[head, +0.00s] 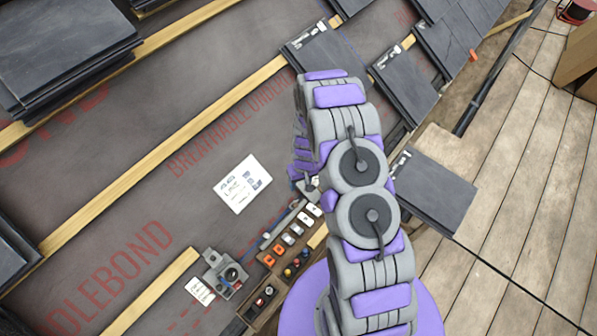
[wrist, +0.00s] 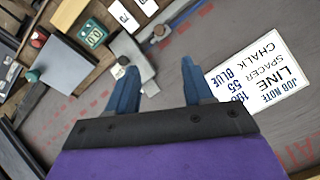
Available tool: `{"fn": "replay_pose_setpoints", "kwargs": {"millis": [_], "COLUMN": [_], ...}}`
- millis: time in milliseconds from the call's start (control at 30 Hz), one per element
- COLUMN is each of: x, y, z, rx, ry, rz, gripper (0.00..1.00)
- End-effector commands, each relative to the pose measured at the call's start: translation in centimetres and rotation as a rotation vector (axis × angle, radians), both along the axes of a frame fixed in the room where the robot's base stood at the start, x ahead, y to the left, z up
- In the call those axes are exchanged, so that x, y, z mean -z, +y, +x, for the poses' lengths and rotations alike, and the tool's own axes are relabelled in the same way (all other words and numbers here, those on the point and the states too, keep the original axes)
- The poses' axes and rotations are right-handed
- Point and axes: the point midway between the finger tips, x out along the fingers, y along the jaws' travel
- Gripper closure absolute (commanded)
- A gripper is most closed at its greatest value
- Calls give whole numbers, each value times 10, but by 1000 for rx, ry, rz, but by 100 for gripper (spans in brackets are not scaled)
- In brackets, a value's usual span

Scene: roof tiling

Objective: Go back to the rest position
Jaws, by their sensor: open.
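My gripper (wrist: 157,75) shows in the wrist view with its two blue fingers apart and nothing between them. A grey metal piece (wrist: 142,68) lies on the surface beyond the fingers; I cannot tell its exact distance. In the head view my purple and grey arm rises in the centre right and bends over the roof; it hides most of the gripper. A white job note card (head: 243,184) lies flat on the dark underlay, left of my arm. The card also shows right of the fingers in the wrist view (wrist: 262,75).
A wooden tray (head: 250,312) of small coloured parts sits beside my arm's base. A grey device (head: 225,274) is left of it. Timber battens (head: 160,158) cross the underlay. Slates are stacked (head: 62,50) at upper left. A slate (head: 435,190) lies right of my arm, by the plank deck (head: 515,170).

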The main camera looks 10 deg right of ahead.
Motion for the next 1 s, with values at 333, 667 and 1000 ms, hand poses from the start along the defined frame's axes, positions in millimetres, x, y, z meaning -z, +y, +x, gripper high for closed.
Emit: {"fn": "replay_pose_setpoints", "kwargs": {"millis": [333,667,1000], "x": [-5,-75,-157], "y": [0,11,20], "z": [1,1,-17], "rx": [1,2,3], "ry": [-1,5,24], "rz": [3,28,46], "gripper": [49,49,49]}}
